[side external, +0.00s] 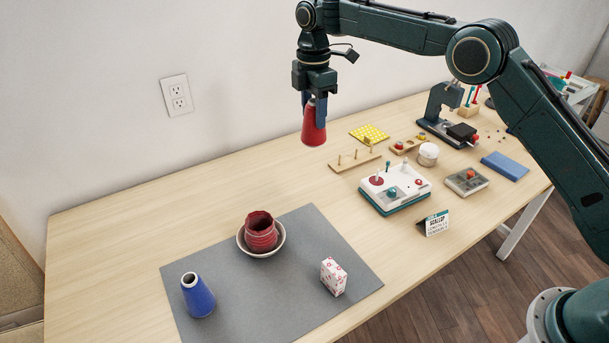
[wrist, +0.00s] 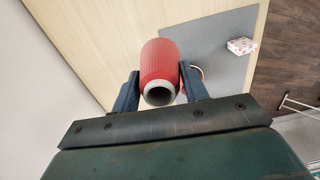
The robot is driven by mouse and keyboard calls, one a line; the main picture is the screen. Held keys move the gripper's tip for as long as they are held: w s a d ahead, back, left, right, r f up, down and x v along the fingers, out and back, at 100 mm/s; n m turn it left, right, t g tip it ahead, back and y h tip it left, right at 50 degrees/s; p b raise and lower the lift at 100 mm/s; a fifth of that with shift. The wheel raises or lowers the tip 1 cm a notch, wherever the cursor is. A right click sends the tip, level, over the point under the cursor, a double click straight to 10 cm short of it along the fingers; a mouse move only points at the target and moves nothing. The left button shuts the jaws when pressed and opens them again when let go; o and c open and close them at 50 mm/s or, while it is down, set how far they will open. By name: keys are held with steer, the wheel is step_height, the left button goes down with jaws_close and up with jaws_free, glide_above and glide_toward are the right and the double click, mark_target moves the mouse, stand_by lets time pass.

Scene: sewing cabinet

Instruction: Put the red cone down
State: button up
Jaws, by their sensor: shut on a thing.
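The red cone (side external: 314,128) is a thread cone held upright in the air, well above the table. My gripper (side external: 315,108) is shut on it near its narrow top. In the wrist view the cone (wrist: 160,65) sits between the two fingers of my gripper (wrist: 160,88), its grey hollow end facing the camera. The cone hides part of the mat and of the bowl in the wrist view.
A grey mat (side external: 270,310) carries a blue cone (side external: 197,298), a white bowl (side external: 276,250) with a dark red ribbed cup (side external: 261,230) in it, and a patterned box (side external: 333,277). A white-topped device (side external: 395,188) and several small items stand right. The table's left is bare.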

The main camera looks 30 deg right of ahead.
steer(key=shift+s+r, duration=0.1)
steer(key=shift+s+d+r, duration=0.2)
steer(key=shift+s+d, duration=0.05)
steer(key=shift+s, duration=0.3)
steer(key=shift+s+d+r, duration=0.15)
steer(key=shift+s+d, duration=0.05)
steer(key=shift+s, duration=0.3)
steer(key=s+d, duration=0.3)
steer(key=s, duration=0.7)
steer(key=s+d, duration=0.3)
steer(key=s, duration=0.7)
steer(key=shift+d+f, duration=0.35)
steer(key=shift+f, duration=0.05)
steer(key=shift+f, duration=0.1)
step_height(320, 180, down, 16)
steer(key=shift+f, duration=1.9)
steer(key=shift+f, duration=0.15)
